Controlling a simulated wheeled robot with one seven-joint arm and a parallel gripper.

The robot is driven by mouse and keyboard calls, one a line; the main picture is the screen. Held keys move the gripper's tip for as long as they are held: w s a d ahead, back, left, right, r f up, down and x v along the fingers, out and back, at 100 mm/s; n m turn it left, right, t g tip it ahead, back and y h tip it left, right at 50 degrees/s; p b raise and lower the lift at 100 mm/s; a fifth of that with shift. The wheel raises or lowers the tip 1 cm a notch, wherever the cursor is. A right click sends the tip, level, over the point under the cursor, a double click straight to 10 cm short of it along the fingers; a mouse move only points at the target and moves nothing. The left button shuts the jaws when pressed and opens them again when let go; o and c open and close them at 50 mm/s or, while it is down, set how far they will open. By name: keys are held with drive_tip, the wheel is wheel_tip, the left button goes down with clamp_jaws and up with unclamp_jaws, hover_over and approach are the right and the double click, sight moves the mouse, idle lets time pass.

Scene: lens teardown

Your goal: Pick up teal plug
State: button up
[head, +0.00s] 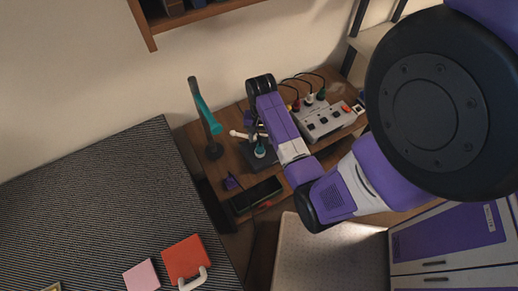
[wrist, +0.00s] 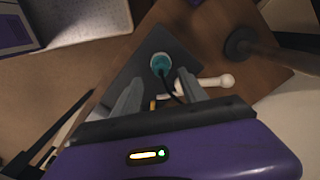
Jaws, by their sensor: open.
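The teal plug (wrist: 160,62) is a round teal piece with a dark cable running from it. It sits on a dark mat (wrist: 185,55) on the wooden desk. In the head view the plug (head: 259,151) shows just below my gripper (head: 258,136), partly beside the arm. In the wrist view my gripper (wrist: 160,92) is open, with its two grey fingers apart. The plug lies between and beyond the fingertips, and nothing is held. I cannot tell the exact height of the fingers above it.
A white bone-shaped piece (wrist: 205,84) lies right of the fingers. A lamp with a teal part (head: 208,115) stands left on the desk. A grey power box (head: 322,120) with several plugs is at right. A dark tray (head: 256,195) lies in front.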

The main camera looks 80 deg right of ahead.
sight(260, 145)
drive_tip(key=f, duration=0.4)
drive_tip(key=shift+w+a+f+p, duration=0.1)
drive_tip(key=shift+a+f+p, duration=0.1)
drive_tip(key=shift+f+p, duration=0.15)
clamp_jaws()
